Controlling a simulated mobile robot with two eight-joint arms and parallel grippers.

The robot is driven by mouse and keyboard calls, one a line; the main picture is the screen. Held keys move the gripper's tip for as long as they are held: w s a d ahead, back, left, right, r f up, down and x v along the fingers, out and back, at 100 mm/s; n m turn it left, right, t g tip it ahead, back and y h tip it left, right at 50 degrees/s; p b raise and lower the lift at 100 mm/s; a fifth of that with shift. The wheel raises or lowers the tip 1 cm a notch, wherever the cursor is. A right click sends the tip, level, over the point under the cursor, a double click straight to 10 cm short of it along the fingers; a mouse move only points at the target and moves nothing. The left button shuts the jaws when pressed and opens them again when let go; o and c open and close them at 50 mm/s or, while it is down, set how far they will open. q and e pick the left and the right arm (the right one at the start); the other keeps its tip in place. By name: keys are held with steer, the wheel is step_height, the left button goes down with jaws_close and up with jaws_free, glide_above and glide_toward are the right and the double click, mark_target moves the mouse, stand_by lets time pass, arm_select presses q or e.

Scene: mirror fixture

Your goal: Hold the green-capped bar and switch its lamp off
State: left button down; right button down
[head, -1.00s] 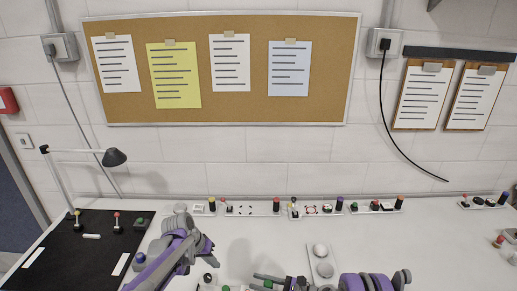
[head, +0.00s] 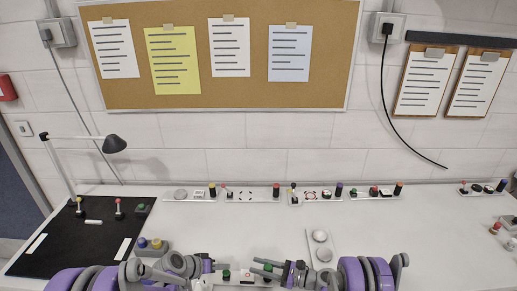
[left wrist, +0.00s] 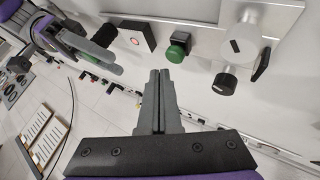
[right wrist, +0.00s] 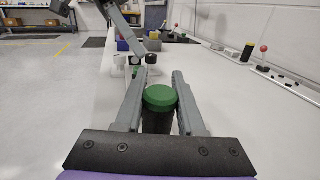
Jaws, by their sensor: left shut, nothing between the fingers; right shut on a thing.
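The green-capped bar (right wrist: 160,98) stands upright between the fingers of my right gripper (right wrist: 161,78), which is shut on its dark body. In the head view my right gripper (head: 262,269) reaches in from the right with the green cap at its fingers. My left gripper (head: 217,267) is shut and empty. In the left wrist view its fingertips (left wrist: 160,74) are just short of a green-topped black knob (left wrist: 178,46). Beside that knob is a white square tile with a red ring (left wrist: 136,37). I cannot tell which part is the lamp.
A silver cylinder with a black cap (left wrist: 225,84) is near the left fingertips. A grey plate with two white round knobs (head: 320,237) lies behind my right gripper. A black mat (head: 75,245) is at left.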

mark_target(224, 274)
arm_select(q)
steer(key=shift+f, duration=1)
stand_by(1.3)
steer(key=shift+s+f, duration=0.1)
steer(key=shift+f, duration=0.25)
steer(key=shift+r, duration=0.3)
stand_by(0.4)
steer(key=shift+r, duration=3.1)
